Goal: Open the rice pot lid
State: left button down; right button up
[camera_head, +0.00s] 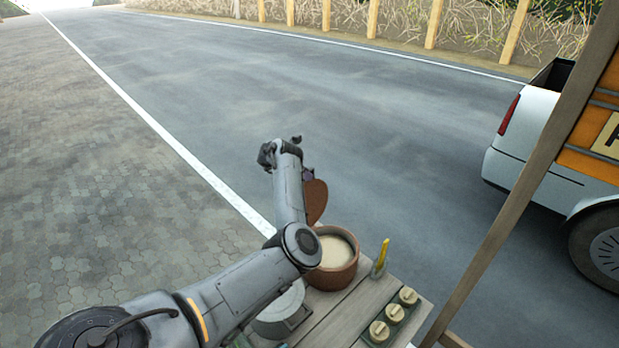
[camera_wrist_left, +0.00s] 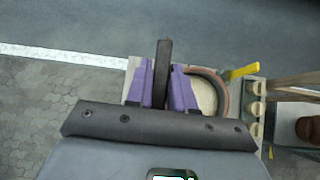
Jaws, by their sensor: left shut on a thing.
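The brown clay pot (camera_head: 338,277) stands on a wooden table (camera_head: 352,312), its mouth uncovered and pale rice (camera_head: 336,250) showing inside. The brown lid (camera_head: 317,202) is off the mouth, tilted steeply above the pot's far left side. My left gripper (camera_head: 308,175) is at the lid, partly hidden by my arm. In the left wrist view, its purple fingers (camera_wrist_left: 163,88) are shut on the lid (camera_wrist_left: 164,62), which shows edge-on as a dark bar. The pot's curved rim (camera_wrist_left: 223,88) is to the right of the fingers. My right gripper is not in view.
A yellow-handled tool (camera_head: 381,257) stands upright right of the pot. A tray with several small round-topped containers (camera_head: 394,313) is at the table's right. A grey round vessel (camera_head: 283,310) stands left of the pot. A slanted wooden post (camera_head: 520,195) rises at right.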

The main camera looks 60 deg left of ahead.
pick_arm(q)
jog(key=shift+a, duration=0.15)
jog(key=c, duration=1.1)
grip_release()
jog(key=p+v, duration=0.3)
jog(key=v, duration=0.7)
jog(key=shift+s+r, duration=0.25)
jog(key=shift+s, duration=0.05)
